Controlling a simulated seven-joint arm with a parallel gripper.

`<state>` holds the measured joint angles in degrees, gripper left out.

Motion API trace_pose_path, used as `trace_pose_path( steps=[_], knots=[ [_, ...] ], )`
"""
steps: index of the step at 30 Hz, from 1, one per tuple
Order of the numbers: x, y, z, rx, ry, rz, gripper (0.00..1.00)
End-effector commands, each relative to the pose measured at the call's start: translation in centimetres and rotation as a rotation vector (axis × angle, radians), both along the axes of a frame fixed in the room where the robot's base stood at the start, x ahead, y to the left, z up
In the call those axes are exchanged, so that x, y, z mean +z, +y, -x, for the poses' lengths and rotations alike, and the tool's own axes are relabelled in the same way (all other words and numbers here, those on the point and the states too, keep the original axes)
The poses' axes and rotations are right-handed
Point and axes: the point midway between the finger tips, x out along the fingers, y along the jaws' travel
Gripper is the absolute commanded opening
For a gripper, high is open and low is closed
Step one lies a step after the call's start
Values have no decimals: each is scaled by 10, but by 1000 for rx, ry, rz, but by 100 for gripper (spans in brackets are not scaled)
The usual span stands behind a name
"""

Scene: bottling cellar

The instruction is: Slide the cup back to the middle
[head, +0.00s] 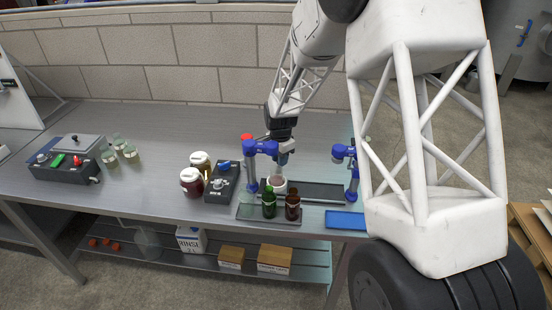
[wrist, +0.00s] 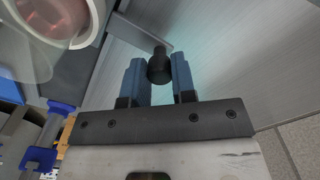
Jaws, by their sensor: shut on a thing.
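The white cup (head: 277,185) stands between the blue posts, close to the left one, behind two bottles. In the wrist view a round white rim (wrist: 92,32) with reddish contents shows at the upper left, partly behind something clear. My gripper (head: 283,161) points down just behind the cup. In the wrist view its two blue fingers (wrist: 159,78) are shut on a black knob (wrist: 159,66). A thin grey bar (wrist: 140,30) runs beyond the knob towards the rim side; I cannot tell whether they join.
A green bottle (head: 269,205) and a brown bottle (head: 292,207) stand in front of the cup. Blue posts (head: 251,165) (head: 353,172) flank it. A control box (head: 222,186) and jars (head: 192,183) are left. A blue mat (head: 346,220) lies at the front edge.

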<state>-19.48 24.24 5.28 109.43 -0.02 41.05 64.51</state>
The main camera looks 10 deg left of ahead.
Motion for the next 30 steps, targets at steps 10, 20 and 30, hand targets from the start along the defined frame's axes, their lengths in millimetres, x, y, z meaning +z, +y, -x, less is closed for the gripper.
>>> trace_pose_path(
  steps=[10, 20, 30],
  knots=[
    [1, -59, 0, -3, -1, -1, 0],
    [1, -85, 0, 0, -1, -1, 0],
    [1, -85, 0, 0, -1, -1, 42]
  ],
)
